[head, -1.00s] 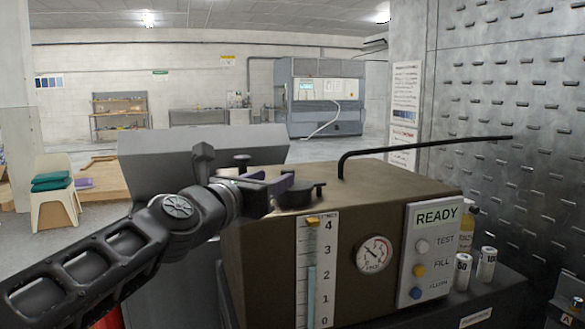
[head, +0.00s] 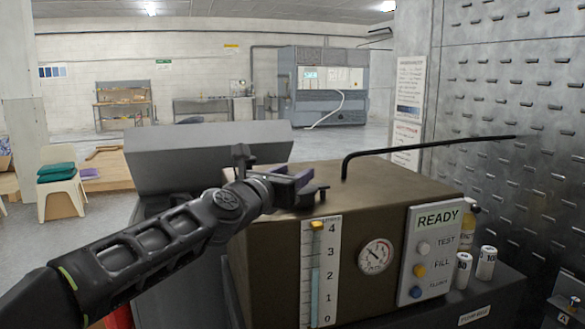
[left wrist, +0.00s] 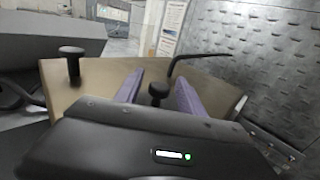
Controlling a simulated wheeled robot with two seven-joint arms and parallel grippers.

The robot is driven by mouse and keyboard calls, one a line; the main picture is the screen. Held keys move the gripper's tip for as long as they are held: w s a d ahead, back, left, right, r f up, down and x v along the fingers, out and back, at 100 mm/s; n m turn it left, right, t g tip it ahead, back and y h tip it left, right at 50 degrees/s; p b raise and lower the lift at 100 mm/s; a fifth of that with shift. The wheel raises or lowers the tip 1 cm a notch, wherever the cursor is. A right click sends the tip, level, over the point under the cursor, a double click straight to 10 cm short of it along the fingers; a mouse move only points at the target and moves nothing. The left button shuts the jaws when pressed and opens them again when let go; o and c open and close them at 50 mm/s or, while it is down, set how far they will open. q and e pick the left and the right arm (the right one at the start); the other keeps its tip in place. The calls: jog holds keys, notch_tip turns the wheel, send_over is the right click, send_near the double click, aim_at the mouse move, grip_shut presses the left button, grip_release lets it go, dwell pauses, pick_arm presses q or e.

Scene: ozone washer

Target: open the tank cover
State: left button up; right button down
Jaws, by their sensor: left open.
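The tank is a brown box (head: 400,180) with a level scale, a dial and a READY panel on its front; its top also shows in the left wrist view (left wrist: 105,75). A black round fitting (head: 308,198) sits on its top near the front left. My left gripper (head: 289,183) is open at this fitting, with purple-grey fingers. In the left wrist view a black knob (left wrist: 158,91) stands between the two fingers, with a gap on each side. Another black knob (left wrist: 72,60) stands farther left. The cover's edges are not clear. My right gripper is not in view.
A bent black rod (head: 425,146) rises from the tank top and reaches right. A grey slanted panel (head: 205,150) stands behind my left arm. White bottles (head: 487,263) stand right of the tank, before a metal wall (head: 510,110).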

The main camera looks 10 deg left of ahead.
pick_arm(q)
jog(key=shift+c, duration=0.3)
grip_shut()
dwell(1.1)
